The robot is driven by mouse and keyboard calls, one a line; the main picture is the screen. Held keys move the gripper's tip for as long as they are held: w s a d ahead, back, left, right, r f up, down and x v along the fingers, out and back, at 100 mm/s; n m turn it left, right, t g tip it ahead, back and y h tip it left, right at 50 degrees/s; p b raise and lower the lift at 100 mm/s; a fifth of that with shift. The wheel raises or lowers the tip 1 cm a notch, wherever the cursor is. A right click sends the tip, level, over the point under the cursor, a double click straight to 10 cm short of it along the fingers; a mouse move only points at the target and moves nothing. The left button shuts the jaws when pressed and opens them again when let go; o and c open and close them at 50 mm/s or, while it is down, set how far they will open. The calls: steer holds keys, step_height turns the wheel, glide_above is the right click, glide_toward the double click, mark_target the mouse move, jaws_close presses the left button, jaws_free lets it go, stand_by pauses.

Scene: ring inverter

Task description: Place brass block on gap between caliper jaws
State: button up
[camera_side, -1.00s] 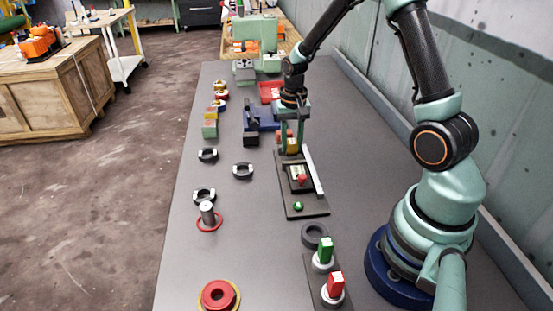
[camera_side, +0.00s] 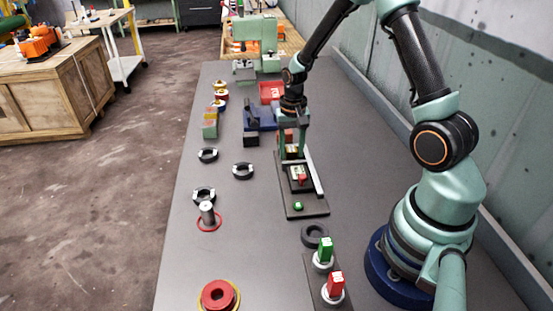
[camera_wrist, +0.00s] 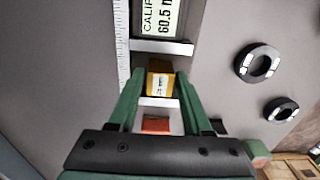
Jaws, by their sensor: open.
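The brass block (camera_wrist: 160,83) is golden yellow with a pale label. In the wrist view it lies in the gap between two white caliper jaws, the far jaw (camera_wrist: 162,47) and the near jaw (camera_wrist: 158,102). My gripper (camera_wrist: 160,76) is open, with one green finger on each side of the block and slim gaps between. The caliper display (camera_wrist: 158,18) reads about 60.5. In the side view my gripper (camera_side: 290,140) is low over the far end of the caliper's dark base (camera_side: 310,208), and the block is mostly hidden there. Whether the block rests on the base is unclear.
A red block (camera_wrist: 156,124) lies beyond the near jaw. A green button (camera_side: 298,206) is on the base's front. Black rings with white marks (camera_side: 243,171) lie left. A blue fixture (camera_side: 262,118) and red tray (camera_side: 271,92) stand behind. The left table strip is partly clear.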

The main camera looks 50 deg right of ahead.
mark_target(291, 149)
step_height(291, 149, up, 12)
steer(key=s+a+r+n+t, duration=0.5)
steer(key=s+a+r+n, duration=0.4)
steer(key=a, duration=0.4)
steer(key=shift+s+r+t, duration=0.3)
steer(key=shift+s+r, duration=0.05)
steer(key=shift+r, duration=0.5)
